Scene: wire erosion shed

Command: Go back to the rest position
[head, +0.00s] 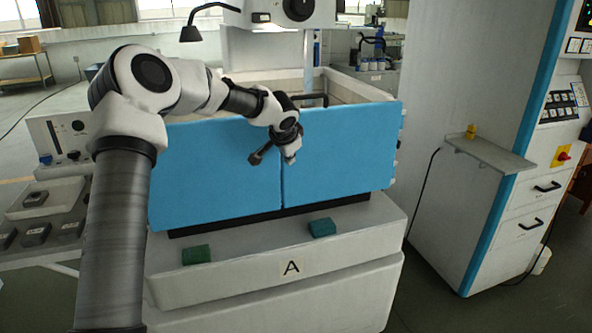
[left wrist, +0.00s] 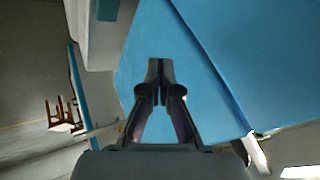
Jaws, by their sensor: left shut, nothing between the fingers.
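My left arm reaches in from the left in the head view and bends over in front of the machine's blue front panels (head: 345,150). The left gripper (head: 256,158) is small and dark there, in front of the panels near the gap between them. In the left wrist view the left gripper (left wrist: 160,72) has its fingers together with nothing between them, and a blue surface (left wrist: 215,85) lies behind them. Whether the fingertips touch a panel is hard to tell. My right gripper is not in view.
A cabinet (head: 480,120) with a small shelf (head: 490,152) stands at right. A tray table (head: 50,200) stands at left. Floor shows between base and cabinet.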

